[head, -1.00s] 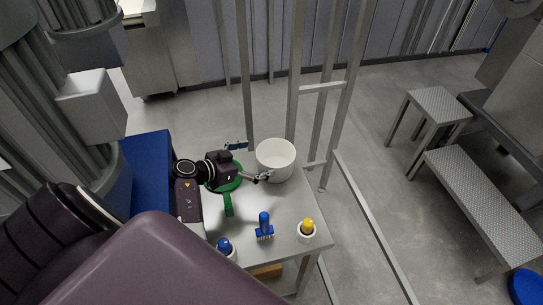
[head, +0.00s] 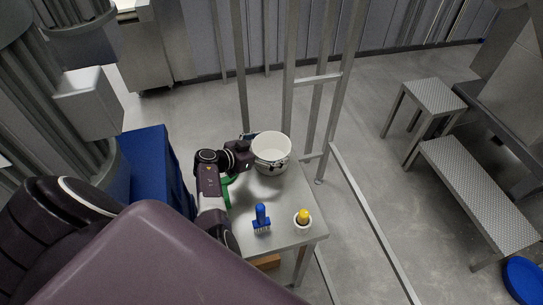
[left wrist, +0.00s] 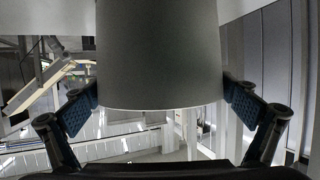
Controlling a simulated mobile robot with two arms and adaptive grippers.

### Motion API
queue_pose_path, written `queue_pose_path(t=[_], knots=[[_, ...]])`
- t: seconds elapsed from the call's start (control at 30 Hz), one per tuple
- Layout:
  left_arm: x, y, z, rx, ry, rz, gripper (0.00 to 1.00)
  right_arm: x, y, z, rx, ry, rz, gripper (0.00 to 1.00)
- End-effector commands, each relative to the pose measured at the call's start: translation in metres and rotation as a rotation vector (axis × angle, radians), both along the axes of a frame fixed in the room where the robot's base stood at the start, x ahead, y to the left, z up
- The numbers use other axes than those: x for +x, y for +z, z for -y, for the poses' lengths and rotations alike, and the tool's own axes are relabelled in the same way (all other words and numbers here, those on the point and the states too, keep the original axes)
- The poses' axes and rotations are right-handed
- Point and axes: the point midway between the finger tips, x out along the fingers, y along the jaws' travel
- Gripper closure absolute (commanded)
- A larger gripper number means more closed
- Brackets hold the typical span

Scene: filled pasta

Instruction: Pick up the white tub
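The white tub (head: 272,155) is a round, open-topped, empty-looking container standing upright near the back of the metal table. My left gripper (head: 266,168) is at the tub's near side, with its fingers spread along the wall. In the left wrist view the tub (left wrist: 160,55) fills the upper middle. The blue-padded fingers of my left gripper (left wrist: 160,106) stand wide apart, one on each side of it. The pads look very close to the wall; whether they touch cannot be told. My right gripper is not in view.
Metal posts (head: 289,70) rise just behind the table. A blue box (head: 150,165) stands left.

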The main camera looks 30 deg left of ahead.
Motion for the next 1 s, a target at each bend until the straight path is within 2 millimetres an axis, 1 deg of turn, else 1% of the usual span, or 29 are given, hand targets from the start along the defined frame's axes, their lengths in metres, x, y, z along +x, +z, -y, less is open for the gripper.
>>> queue_pose_path(t=[0.03, 0.3, 0.57, 0.77, 0.87, 0.93, 1.0], knots=[[0.000, 0.000, 0.000, 0.000, 0.000, 0.000, 0.07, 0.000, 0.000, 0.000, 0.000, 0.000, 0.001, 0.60], [0.000, 0.000, 0.000, 0.000, 0.000, 0.000, 0.35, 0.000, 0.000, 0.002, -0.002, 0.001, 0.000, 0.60], [0.000, 0.001, 0.000, 0.001, 0.000, 0.001, 0.35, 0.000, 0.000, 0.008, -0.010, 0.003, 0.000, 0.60], [0.000, 0.010, -0.001, 0.003, 0.000, 0.002, 0.35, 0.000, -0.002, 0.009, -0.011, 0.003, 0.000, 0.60], [0.000, 0.020, -0.001, 0.004, 0.000, 0.003, 0.35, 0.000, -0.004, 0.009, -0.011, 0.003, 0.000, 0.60], [0.000, 0.031, 0.000, 0.005, -0.001, 0.004, 0.35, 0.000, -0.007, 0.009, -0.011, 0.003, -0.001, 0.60], [0.000, 0.053, -0.001, 0.008, -0.001, 0.005, 0.35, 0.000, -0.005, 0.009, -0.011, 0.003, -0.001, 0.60]])
